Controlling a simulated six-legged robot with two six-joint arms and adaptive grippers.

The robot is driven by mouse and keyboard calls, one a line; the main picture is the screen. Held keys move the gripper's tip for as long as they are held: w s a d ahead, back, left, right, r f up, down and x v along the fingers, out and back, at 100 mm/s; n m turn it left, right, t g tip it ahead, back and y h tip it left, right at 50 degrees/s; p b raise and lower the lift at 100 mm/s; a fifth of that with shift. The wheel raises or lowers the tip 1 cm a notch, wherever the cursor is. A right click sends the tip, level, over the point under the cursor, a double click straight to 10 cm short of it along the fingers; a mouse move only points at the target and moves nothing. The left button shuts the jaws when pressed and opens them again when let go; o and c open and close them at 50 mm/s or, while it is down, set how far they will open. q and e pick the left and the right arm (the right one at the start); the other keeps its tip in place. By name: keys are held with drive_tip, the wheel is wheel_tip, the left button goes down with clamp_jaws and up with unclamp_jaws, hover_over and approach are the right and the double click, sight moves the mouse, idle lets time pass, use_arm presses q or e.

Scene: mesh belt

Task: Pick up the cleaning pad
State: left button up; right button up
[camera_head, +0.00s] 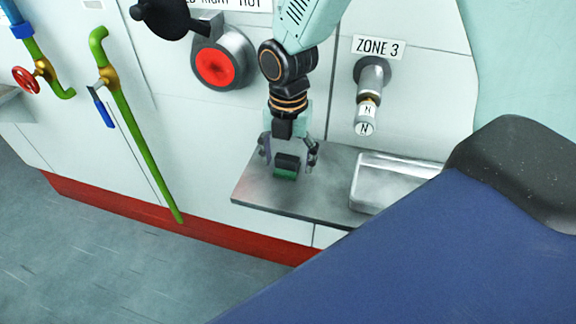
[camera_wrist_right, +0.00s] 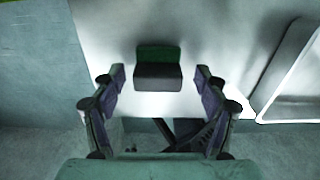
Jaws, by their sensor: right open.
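The cleaning pad (camera_head: 286,168) is a small block with a black part and a green part. It rests on the grey shelf (camera_head: 258,190) near its left end. My right gripper (camera_head: 289,153) points down over the pad, with one open finger on each side of it in the head view. In the right wrist view the pad (camera_wrist_right: 158,70) lies centred ahead of the open fingertips (camera_wrist_right: 160,76), with a gap on both sides. I cannot tell whether the fingers reach down to its level. My left gripper does not show.
A metal tray (camera_head: 385,180) stands on the shelf to the right of the pad. A knob with a red face (camera_head: 215,67) and a nozzle under the ZONE 3 label (camera_head: 378,47) stick out from the wall. Green pipes (camera_head: 130,115) run at the left.

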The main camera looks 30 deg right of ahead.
sight(287, 157)
drive_tip(key=shift+a+r, duration=0.1)
drive_tip(key=shift+a, duration=0.05)
drive_tip(key=c, duration=0.9)
drive_tip(key=shift+w, duration=0.1)
drive_tip(key=c, duration=0.3)
drive_tip(key=shift+c, duration=0.2)
wheel_tip(287, 157, up, 10)
drive_tip(key=p, duration=0.2)
drive_tip(key=shift+p, duration=0.35)
drive_tip(key=o, duration=0.6)
drive_tip(key=c, duration=0.5)
